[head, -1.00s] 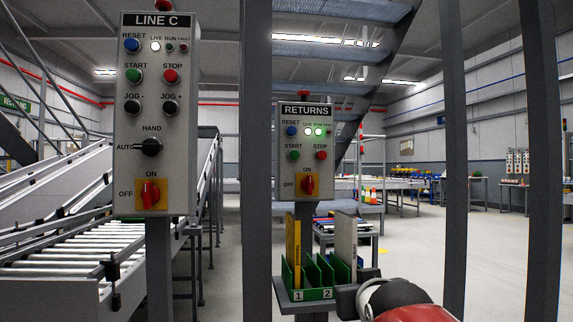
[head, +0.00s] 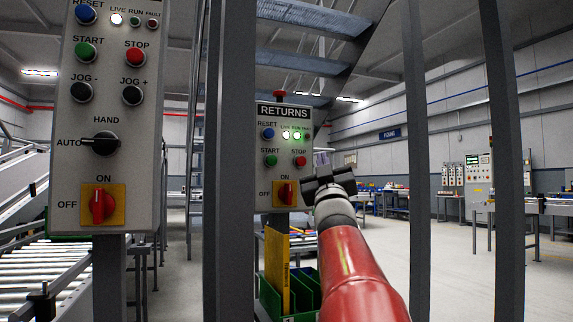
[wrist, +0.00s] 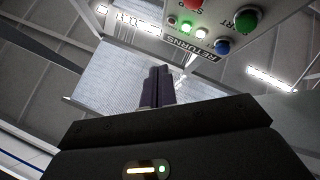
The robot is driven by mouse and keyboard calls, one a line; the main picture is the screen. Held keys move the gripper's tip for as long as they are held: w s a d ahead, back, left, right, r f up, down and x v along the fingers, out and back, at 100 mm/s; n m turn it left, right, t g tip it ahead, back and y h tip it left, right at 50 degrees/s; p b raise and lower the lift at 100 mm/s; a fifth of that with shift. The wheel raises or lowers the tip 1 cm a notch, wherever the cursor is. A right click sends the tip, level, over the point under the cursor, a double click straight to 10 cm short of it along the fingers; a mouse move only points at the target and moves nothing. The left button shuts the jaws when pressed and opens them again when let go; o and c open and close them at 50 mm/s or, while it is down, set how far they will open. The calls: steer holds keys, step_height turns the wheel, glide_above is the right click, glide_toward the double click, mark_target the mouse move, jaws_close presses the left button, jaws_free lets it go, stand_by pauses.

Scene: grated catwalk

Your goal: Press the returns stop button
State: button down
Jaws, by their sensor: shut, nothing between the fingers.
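The RETURNS panel (head: 284,150) is a grey box on a post beyond the railing in the head view. Its red stop button (head: 301,161) is at the right, beside the green start button (head: 270,160). A blue reset button (head: 267,134) and lit white and green lamps are above. My gripper (head: 321,160) is shut and empty, just right of the stop button; I cannot tell the gap in depth. In the wrist view my shut fingers (wrist: 156,87) point up, and the panel (wrist: 270,22) shows upside down at the top right, with the stop button (wrist: 193,4) at the edge.
The LINE C panel (head: 108,140) stands close at the left with its own red stop button (head: 136,55). Grey railing posts (head: 228,200) stand in front. Open floor (head: 455,260) lies at the right.

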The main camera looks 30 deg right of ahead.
mark_target(301, 161)
steer(key=shift+w+d+p, duration=0.35)
steer(key=shift+w+p, duration=0.55)
steer(key=shift+w, duration=0.5)
steer(key=shift+w+d+p, duration=0.3)
steer(key=shift+w+p, duration=0.65)
steer(key=shift+w, duration=0.5)
steer(key=shift+w+d+p, duration=0.35)
steer(key=shift+w+p, duration=0.55)
steer(key=shift+w, duration=0.5)
steer(key=shift+w+d, duration=0.1)
steer(key=shift+w, duration=0.3)
